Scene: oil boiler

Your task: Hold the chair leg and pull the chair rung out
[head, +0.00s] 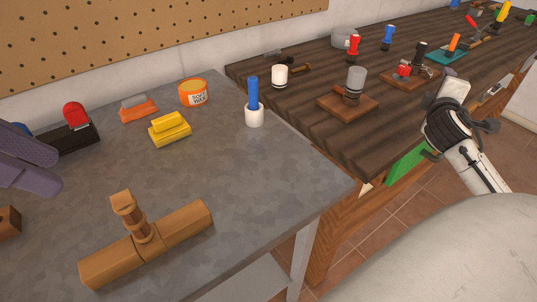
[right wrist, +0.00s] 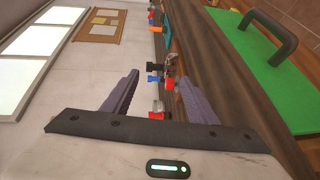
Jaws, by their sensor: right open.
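The chair leg (head: 184,228) is a thick light-brown wooden beam lying on the grey table at the lower left of the head view. The chair rung (head: 125,206), a short turned wooden piece with a block-like top, stands up from the middle of the leg, joined to it. My left gripper (head: 57,172) shows as two purple-grey fingers at the left edge, above and left of the rung and apart from it; its opening is unclear. My right gripper (right wrist: 160,96) is open and empty in the right wrist view, away from the leg and rung.
On the grey table (head: 280,185) stand a blue-handled tool in a white cup (head: 254,115), an orange tin (head: 193,92), yellow blocks (head: 170,129) and a red-and-black stamp-like object (head: 76,120). A dark wooden bench (head: 310,75) holds several tools. The grey table right of the leg is clear.

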